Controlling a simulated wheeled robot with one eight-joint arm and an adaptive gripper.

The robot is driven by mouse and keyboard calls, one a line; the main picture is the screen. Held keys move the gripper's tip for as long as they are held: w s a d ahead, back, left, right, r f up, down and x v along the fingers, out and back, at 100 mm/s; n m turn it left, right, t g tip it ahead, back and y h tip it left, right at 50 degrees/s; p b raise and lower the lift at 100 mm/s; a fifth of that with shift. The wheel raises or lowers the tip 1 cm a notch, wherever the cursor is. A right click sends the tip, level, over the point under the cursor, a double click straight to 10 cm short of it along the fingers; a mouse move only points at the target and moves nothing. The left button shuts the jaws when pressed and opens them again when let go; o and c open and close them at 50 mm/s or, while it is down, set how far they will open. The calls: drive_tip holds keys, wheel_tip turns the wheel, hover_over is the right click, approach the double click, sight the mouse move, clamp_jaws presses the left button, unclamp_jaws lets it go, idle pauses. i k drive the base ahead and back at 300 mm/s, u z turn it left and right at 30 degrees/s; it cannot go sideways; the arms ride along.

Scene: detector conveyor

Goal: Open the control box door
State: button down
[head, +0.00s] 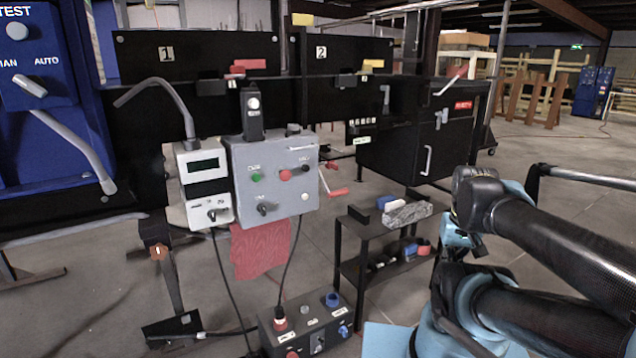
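A grey control box (274,183) stands left of centre in the head view. Its front carries a green button, a red button, a white button and a dark knob, with a small handle near its upper right edge. Its front looks shut. I cannot tell from the picture which of the two is meant. My arm's dark links and teal joints fill the lower right. No gripper fingers can be made out.
A white meter box (202,181) adjoins the grey box on its left. A red cloth (262,249) hangs below. A black switch box (306,324) with cables lies at the bottom centre. A small black cart (342,222) stands between my arm and the grey box.

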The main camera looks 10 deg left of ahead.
sight(299, 195)
drive_tip(key=u, duration=1.2)
